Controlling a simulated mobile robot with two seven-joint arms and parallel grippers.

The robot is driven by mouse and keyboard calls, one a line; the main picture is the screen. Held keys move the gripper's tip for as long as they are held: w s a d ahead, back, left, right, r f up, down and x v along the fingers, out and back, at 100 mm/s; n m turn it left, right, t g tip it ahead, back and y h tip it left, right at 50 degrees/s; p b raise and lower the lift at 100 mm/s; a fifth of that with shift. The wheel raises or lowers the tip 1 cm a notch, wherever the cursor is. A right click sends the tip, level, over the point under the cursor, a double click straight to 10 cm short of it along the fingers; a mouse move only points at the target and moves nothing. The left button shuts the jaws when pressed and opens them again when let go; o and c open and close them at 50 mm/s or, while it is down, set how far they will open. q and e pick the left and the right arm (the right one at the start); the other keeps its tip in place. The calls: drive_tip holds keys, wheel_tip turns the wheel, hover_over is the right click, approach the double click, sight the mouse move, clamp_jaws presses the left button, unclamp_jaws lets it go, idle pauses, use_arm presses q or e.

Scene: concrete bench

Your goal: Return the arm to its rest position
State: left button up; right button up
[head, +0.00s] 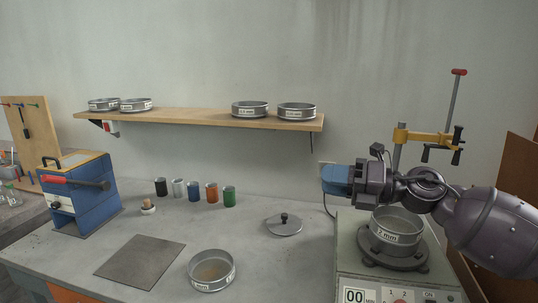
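My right arm comes in from the right, with its forearm level above the sieve shaker (350,252). My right gripper (335,181) is at the blue end of the arm, pointing left, in front of the wall and left of the shaker's rod. Its fingers are too small and side-on to tell whether they are open, and I see no object hanging from it. A sieve marked 2 mm (397,224) sits on the shaker, partly behind my arm. My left gripper is not in view.
A sieve (212,283) with brown material, a lid (284,225), a grey mat (140,262) and several coloured cups (194,191) are on the bench. A blue device (83,207) stands left. A shelf (190,118) holds several sieves. The yellow clamp (425,137) rises near my arm.

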drive_tip(key=s+d+f+m+t+h, duration=0.1)
drive_tip(key=d+f+m+t+h, duration=0.25)
drive_tip(key=f+m, duration=0.45)
drive_tip(key=s+d+f+m+t+h, duration=0.15)
drive_tip(key=f+m+t+h, duration=0.35)
drive_tip(key=m, duration=0.6)
drive_tip(key=d+f+m+t+h, duration=0.2)
drive_tip(key=d+f+m+t, duration=0.15)
drive_tip(key=f+m, duration=0.5)
drive_tip(key=s+d+f+m+g+h, duration=0.3)
drive_tip(key=s+f+m, duration=0.2)
drive_tip(key=s+f, duration=0.6)
drive_tip(key=s+d+f+m+g+h, duration=0.3)
drive_tip(key=s+f+m, duration=0.2)
drive_tip(key=s+f, duration=0.7)
drive_tip(key=s, duration=0.3)
drive_tip(key=shift+d+f+m, duration=0.25)
drive_tip(key=shift+f+m, duration=0.05)
drive_tip(key=shift+m, duration=0.05)
drive_tip(key=shift+h, duration=0.25)
